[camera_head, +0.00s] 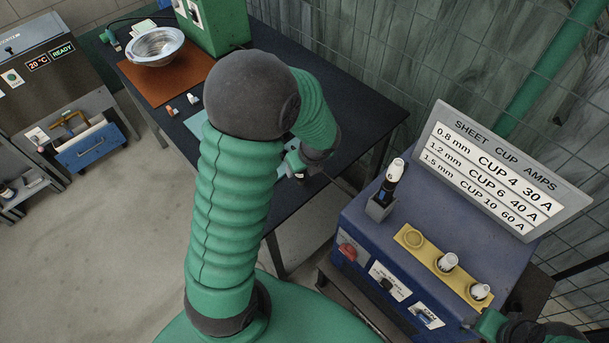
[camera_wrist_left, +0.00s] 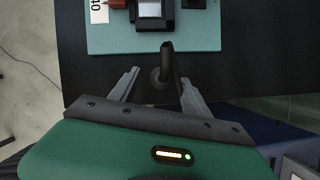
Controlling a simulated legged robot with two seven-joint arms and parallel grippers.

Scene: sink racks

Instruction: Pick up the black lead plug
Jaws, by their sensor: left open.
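In the left wrist view, a black plug-like piece (camera_wrist_left: 166,62) stands at the near edge of the pale teal mat (camera_wrist_left: 110,40), with a rounded lower end on the dark bench top. I take it to be the black lead plug. My left gripper (camera_wrist_left: 160,78) is open, with one finger on each side of the plug and a gap to both. In the head view my left arm reaches over the bench, and its gripper (camera_head: 296,165) is mostly hidden behind the arm. Part of my right arm shows at the lower right edge; its jaws are not clear.
In the wrist view a dark device (camera_wrist_left: 150,12) and a red piece (camera_wrist_left: 116,3) sit on the mat. In the head view a metal bowl (camera_head: 155,46) stands on a brown mat (camera_head: 190,75). A blue machine (camera_head: 400,250) with cups and a sign (camera_head: 500,165) stands at right.

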